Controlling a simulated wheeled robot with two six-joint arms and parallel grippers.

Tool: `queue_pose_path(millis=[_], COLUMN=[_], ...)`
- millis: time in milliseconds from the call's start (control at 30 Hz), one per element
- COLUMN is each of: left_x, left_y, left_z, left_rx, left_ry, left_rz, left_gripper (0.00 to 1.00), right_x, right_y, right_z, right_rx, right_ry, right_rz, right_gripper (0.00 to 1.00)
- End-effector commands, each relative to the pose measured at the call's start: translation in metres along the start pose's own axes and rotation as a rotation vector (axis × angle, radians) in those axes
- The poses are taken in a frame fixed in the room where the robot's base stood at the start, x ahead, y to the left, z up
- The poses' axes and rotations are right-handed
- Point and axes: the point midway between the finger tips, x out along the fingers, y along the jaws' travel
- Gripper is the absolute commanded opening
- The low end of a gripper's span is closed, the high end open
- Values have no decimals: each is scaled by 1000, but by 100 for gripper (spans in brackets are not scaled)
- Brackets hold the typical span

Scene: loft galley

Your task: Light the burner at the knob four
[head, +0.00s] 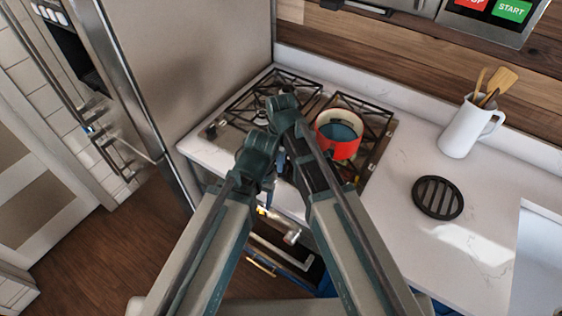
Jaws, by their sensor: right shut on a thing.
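The gas cooktop (240,112) with black grates is set in the white counter. A red pot (338,140) stands on its right side. My right gripper (268,200) is small and partly hidden between my arms, at the cooktop's front edge. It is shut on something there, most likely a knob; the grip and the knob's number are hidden. My left arm covers much of the front, and I cannot make out the left gripper.
A black round trivet (437,197) lies on the counter (400,235) to the right. A white jug (471,127) with wooden utensils stands behind it. A sink (535,260) is at the far right. A tall steel fridge (190,60) stands close on the left.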

Motion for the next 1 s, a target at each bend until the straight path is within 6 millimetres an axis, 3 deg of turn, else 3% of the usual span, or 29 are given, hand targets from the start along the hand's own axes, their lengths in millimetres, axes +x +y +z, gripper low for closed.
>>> queue_pose_path(millis=[467,500,633,1000], left_x=[0,0,0,-2], left_y=[0,0,0,0], left_z=[0,0,0,0], left_rx=[0,0,0,0], left_ry=[0,0,0,0], left_rz=[0,0,0,0], left_gripper=[65,65,65,65], right_x=[0,0,0,-2], right_y=[0,0,0,0], right_z=[0,0,0,0], right_rx=[-11,-11,-11,-10], right_ry=[-1,-1,0,0], right_rz=[0,0,0,0], right_gripper=[0,25,49,50])
